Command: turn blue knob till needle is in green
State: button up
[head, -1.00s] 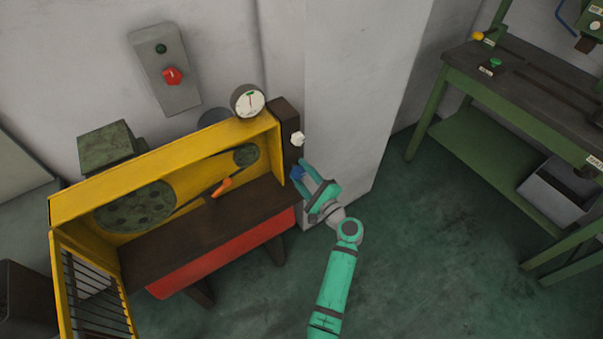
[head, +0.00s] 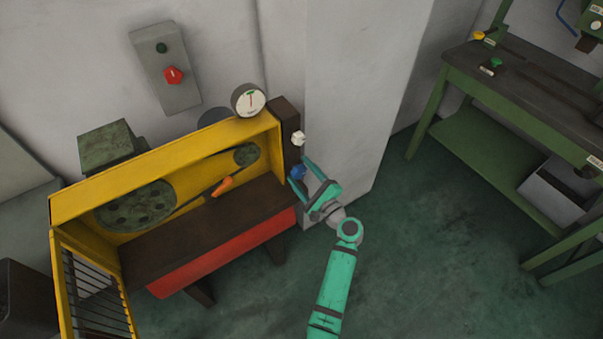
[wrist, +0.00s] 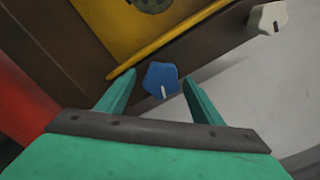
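The blue knob (head: 298,172) is on the dark post at the right end of the yellow machine. It also shows in the wrist view (wrist: 161,78), five-lobed with a white mark pointing down. My gripper (head: 300,171) is open, its fingers on either side of the knob with gaps between. In the wrist view, the open gripper (wrist: 157,82) has its fingertips about level with the knob. The round gauge (head: 249,100) stands above the machine. Its thin red needle looks near upright, pointing at the green mark at the top of the dial.
A white knob (head: 298,138) sits above the blue one on the same post. An orange handle (head: 221,187) is inside the yellow machine (head: 75,205). A wall box (head: 165,70) carries a red knob. A green workbench (head: 500,110) stands right, with open floor before it.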

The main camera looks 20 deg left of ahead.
jog(key=v, duration=1)
jog(key=shift+s+d, duration=0.3)
